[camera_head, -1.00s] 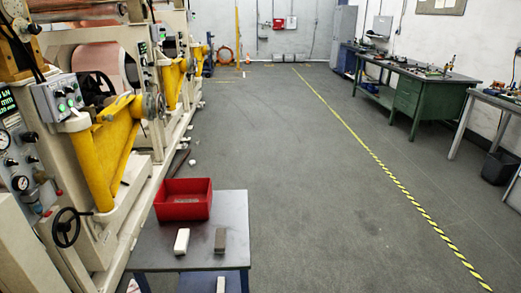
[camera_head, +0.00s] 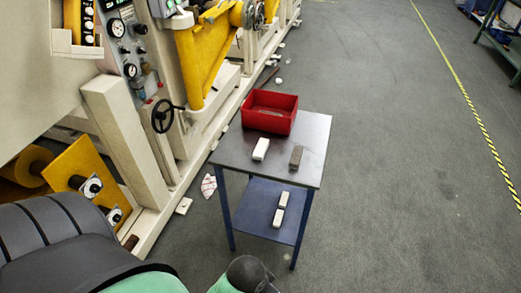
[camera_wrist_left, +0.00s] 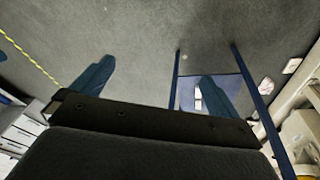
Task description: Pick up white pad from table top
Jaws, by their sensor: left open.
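The white pad (camera_head: 261,149) lies on the grey table top (camera_head: 237,150), in front of the red bin and left of a grey-brown pad (camera_head: 296,157). In the head view, part of my left arm shows at the bottom, but its gripper does not. In the left wrist view, my left gripper (camera_wrist_left: 155,78) is open and empty, its two blue fingers wide apart. Behind its right finger are the blue lower shelf (camera_wrist_left: 187,96) and a pale pad (camera_wrist_left: 198,98). The white pad on the table top is not visible there. My right gripper is not in view.
The red bin (camera_head: 270,112) stands at the back of the table top. Two pale pads (camera_head: 284,199) (camera_head: 278,217) lie on the lower shelf (camera_head: 258,205). The cream machine (camera_head: 140,135) with a handwheel (camera_head: 162,116) stands close on the left.

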